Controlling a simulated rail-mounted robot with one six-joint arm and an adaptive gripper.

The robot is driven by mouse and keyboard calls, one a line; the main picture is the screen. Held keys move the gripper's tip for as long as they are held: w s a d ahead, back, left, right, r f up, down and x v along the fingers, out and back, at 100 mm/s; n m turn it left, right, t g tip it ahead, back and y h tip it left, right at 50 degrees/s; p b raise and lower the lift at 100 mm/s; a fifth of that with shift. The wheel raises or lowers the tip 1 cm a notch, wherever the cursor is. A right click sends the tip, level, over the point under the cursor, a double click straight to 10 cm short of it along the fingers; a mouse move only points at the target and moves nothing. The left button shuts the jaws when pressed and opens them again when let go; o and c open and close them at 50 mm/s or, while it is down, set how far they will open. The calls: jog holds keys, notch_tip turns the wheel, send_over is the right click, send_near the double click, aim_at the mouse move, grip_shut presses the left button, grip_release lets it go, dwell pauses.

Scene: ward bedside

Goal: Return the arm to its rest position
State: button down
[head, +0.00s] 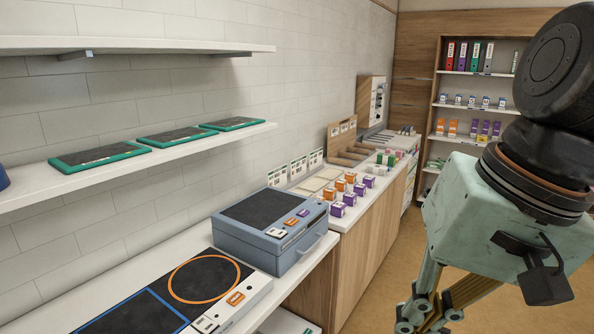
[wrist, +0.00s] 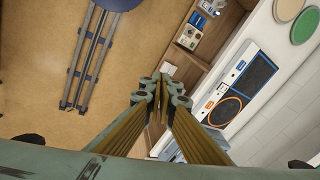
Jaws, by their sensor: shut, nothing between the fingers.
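My gripper (wrist: 160,92) is shut and empty in the wrist view, its two fingers meeting above the floor and the counter's edge. In the head view my gripper (head: 428,316) hangs at the lower right, with its fingers partly cut off by the bottom edge. My arm's pale green wrist and dark joint fill the right side there. The gripper appears clear of the counter and touches nothing that I can see.
A blue-grey case (head: 268,228) stands on the counter beside a panel with an orange ring (head: 204,279). Small orange and purple boxes (head: 350,199) stand farther along. Wall shelves (head: 200,143) hold green-edged trays. A bookcase (head: 470,76) stands behind. Open floor (wrist: 45,50) lies left in the wrist view.

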jog(key=s+d+r+n+t+h, duration=0.1)
jog(key=s+d+n+h, duration=0.1)
jog(key=s+d, duration=0.3)
jog(key=shift+s+d+r+n+t, duration=0.3)
jog(key=shift+d, duration=0.25)
dwell(1.2)
